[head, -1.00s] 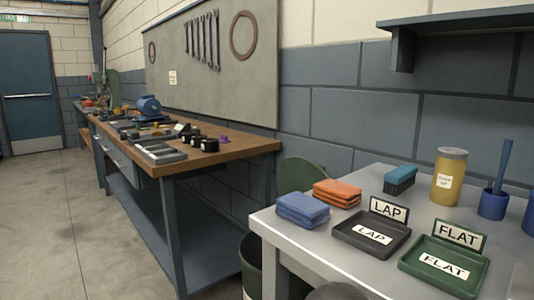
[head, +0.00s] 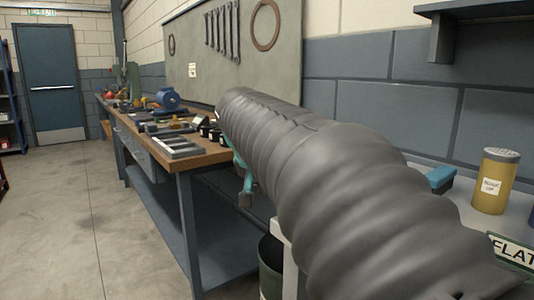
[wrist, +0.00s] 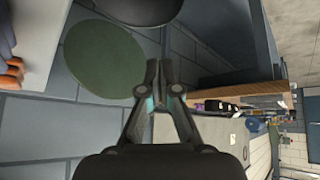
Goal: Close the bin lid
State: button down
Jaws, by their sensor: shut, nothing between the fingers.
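The bin (head: 270,265) is dark and stands on the floor between the workbench and the grey table, partly hidden by my arm in the head view. Its dark round top (wrist: 140,8) shows at the upper edge of the wrist view. The lid (wrist: 103,58) is a green disc, standing open beside the wall; in the head view it is hidden behind my arm. My gripper (wrist: 158,72) is shut and empty, right of the lid in the wrist view. In the head view my gripper (head: 245,192) hangs above the bin's left side, by the workbench end.
The wooden workbench (head: 205,161) with tools is on the left. The grey table (wrist: 35,45) edges the lid's other side. A yellow canister (head: 494,182) and a blue brush (head: 440,178) stand on that table. The block wall (head: 345,120) is behind. Floor at left is clear.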

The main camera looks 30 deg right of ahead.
jog(key=w+d+r+m+g+h, duration=0.2)
jog(key=d+r+m, duration=0.1)
jog(key=d, duration=0.6)
jog(key=w+d+r+m+g+h, duration=0.15)
jog(key=d+m, duration=0.25)
jog(key=d, duration=0.5)
jog(key=w+d+r+m+g+h, duration=0.1)
jog(key=w+d+r+m+h, duration=0.2)
jog(key=d, duration=0.6)
jog(key=shift+y, duration=0.55)
jog(key=x, duration=0.8)
jog(key=shift+s+d, duration=0.2)
jog(key=shift+d, duration=0.15)
jog(key=shift+w+a+f, duration=0.1)
jog(key=shift+a+f, duration=0.75)
jog(key=shift+a, duration=0.15)
jog(key=shift+a+f, duration=0.4)
jog(key=shift+a, duration=0.1)
jog(key=shift+b, duration=0.35)
